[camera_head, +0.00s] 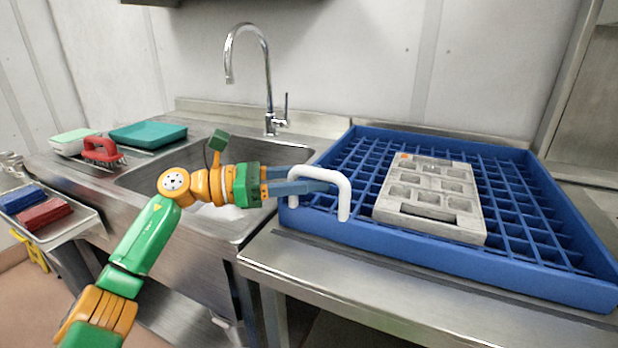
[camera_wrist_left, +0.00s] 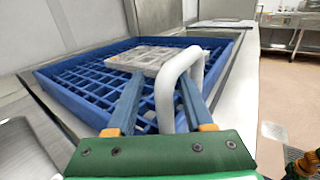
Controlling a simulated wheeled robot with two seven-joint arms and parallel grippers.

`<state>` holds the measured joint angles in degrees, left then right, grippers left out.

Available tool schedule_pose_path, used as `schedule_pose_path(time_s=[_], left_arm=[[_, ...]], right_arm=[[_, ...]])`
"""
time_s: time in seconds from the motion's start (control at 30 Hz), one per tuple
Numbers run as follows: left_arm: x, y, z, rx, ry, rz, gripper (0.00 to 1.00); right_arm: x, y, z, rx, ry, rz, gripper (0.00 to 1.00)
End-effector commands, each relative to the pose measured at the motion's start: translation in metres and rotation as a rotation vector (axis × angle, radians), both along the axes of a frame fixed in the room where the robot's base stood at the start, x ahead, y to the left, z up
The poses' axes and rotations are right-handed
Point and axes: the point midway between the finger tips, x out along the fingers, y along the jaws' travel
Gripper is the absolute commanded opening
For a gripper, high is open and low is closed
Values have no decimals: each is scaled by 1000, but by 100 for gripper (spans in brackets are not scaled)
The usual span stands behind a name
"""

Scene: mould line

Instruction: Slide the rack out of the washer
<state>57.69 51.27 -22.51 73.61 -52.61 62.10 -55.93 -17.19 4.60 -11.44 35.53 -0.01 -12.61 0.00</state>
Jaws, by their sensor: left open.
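The blue rack (camera_head: 420,249) lies flat on the steel counter at the right, its gridded floor showing. It also shows in the wrist view (camera_wrist_left: 88,108). A white loop handle (camera_head: 344,195) stands at its near left edge. A grey mould with several square cavities (camera_head: 432,215) lies in the rack. My left gripper (camera_head: 312,184) is open at the handle. In the wrist view the handle (camera_wrist_left: 164,100) stands between the two blue fingers of the gripper (camera_wrist_left: 158,100), which are apart. Whether a finger touches it, I cannot tell. My right gripper is out of view.
A steel sink (camera_head: 150,178) with a tall tap (camera_head: 268,85) lies left of the rack. A teal tray (camera_head: 148,135) and a red brush (camera_head: 102,151) sit beyond it. A tray (camera_head: 66,224) holds blue and red blocks. Steel housing (camera_head: 585,120) stands at the right.

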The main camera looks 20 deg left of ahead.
Motion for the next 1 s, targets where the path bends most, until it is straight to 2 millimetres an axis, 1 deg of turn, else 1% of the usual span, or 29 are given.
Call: schedule_pose_path(time_s=[0.07,0.13,0.3,0.4,0.47,0.57,1.0], left_arm=[[0,0,-1,1,1,-1,52],[-3,6,-3,2,1,2,52],[-22,38,-5,1,2,5,52],[-31,53,-3,0,2,5,52],[-35,58,-2,-1,1,4,52],[-37,62,-1,-1,0,1,52],[-37,61,-1,-1,1,0,52]], right_arm=[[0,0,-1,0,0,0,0],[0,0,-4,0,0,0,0],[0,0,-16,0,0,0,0],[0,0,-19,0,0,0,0],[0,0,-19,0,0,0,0],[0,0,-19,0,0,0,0],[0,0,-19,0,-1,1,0]])
